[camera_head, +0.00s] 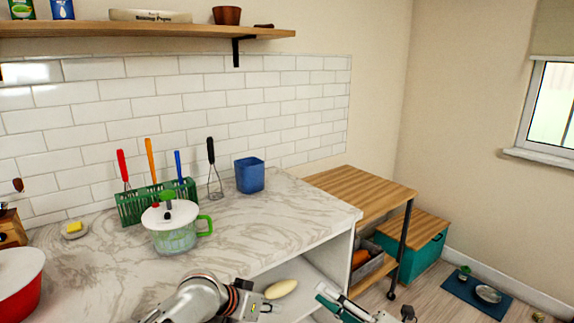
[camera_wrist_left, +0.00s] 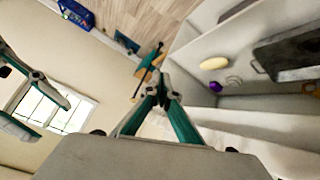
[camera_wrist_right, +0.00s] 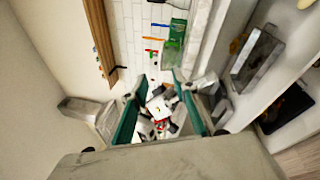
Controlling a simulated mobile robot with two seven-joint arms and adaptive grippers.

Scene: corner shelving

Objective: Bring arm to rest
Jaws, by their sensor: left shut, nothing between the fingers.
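My left gripper (camera_wrist_left: 160,84) is shut, with its teal fingertips together and nothing between them. It points toward the floor and the open cabinet in the left wrist view. My left arm shows at the bottom of the head view, in front of the counter; the fingers there are hard to make out. My right gripper (camera_wrist_right: 158,82) is open and empty, its teal fingers spread. In the right wrist view parts of my other arm show beyond and between its fingers. Teal and grey parts near the bottom middle of the head view look like my right gripper.
The marble counter (camera_head: 95,265) holds a lidded glass pot (camera_head: 176,240), a green utensil rack (camera_head: 130,208), a blue cup (camera_head: 250,176) and a red pot (camera_head: 18,290). A pale oval item (camera_head: 281,289) lies on the cabinet's lower shelf. A wooden table (camera_head: 362,188) stands at right.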

